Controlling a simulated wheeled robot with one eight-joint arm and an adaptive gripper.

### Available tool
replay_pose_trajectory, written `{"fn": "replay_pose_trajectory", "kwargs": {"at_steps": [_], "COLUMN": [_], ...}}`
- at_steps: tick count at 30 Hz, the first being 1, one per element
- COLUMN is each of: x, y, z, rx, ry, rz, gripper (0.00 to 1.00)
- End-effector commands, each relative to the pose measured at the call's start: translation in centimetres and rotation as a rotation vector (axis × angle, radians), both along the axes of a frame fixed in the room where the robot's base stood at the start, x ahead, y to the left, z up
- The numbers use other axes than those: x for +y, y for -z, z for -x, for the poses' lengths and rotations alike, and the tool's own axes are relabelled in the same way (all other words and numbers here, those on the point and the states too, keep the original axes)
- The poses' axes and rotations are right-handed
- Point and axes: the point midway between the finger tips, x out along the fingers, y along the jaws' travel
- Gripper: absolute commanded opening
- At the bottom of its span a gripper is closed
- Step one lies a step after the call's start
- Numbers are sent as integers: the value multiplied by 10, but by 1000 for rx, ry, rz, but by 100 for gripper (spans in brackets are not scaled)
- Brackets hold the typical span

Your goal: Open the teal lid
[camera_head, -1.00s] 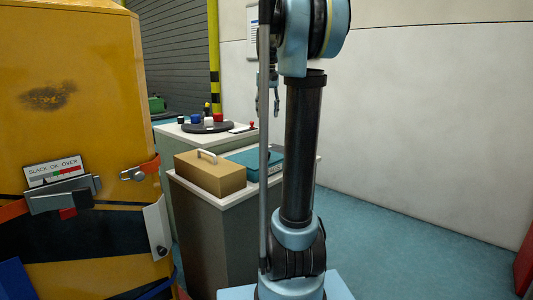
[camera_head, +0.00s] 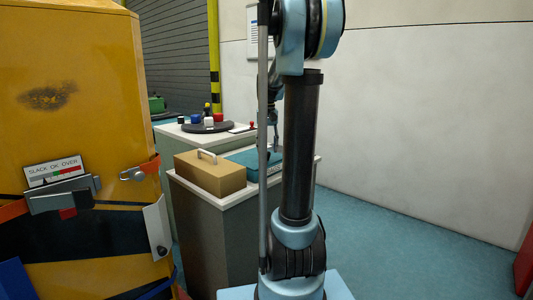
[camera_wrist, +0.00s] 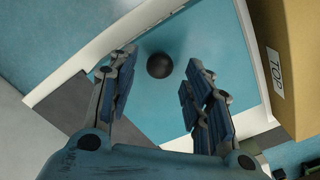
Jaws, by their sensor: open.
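The teal lid (camera_head: 241,157) shows on the cabinet behind my arm, partly hidden by it. In the wrist view the teal lid (camera_wrist: 205,38) is a flat surface with a dark round knob (camera_wrist: 159,66). My gripper (camera_wrist: 161,59) is open above the lid, with a finger on each side of the knob in the picture and gaps between. I cannot tell how far the fingertips are above the lid. In the head view my gripper is mostly hidden behind my arm, low over the lid.
A tan box (camera_head: 210,178) with a handle stands beside the lid; its TOP label (camera_wrist: 274,70) shows in the wrist view. Behind is a dark round plate (camera_head: 207,127) with several coloured knobs. A yellow machine (camera_head: 70,120) stands at left.

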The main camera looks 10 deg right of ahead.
Motion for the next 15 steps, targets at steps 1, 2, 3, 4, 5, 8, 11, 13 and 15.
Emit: {"fn": "replay_pose_trajectory", "kwargs": {"at_steps": [1, 2, 3, 4, 5, 8, 11, 13, 15], "x": [0, 0, 0, 0, 0, 0, 0, 0, 0], "y": [6, 10, 14, 16, 18, 23, 25, 25, 25], "z": [0, 0, 0, 0, -1, 0, 0, 0, 0], "rx": [0, 0, 0, 0, 0, 0, 0, 0, 0], "ry": [0, 0, 0, 0, 0, 0, 0, 0, 0], "rz": [0, 0, 0, 0, 0, 0, 0, 0, 0], "gripper": [46, 46, 46, 46, 46, 46, 46, 46, 46]}}
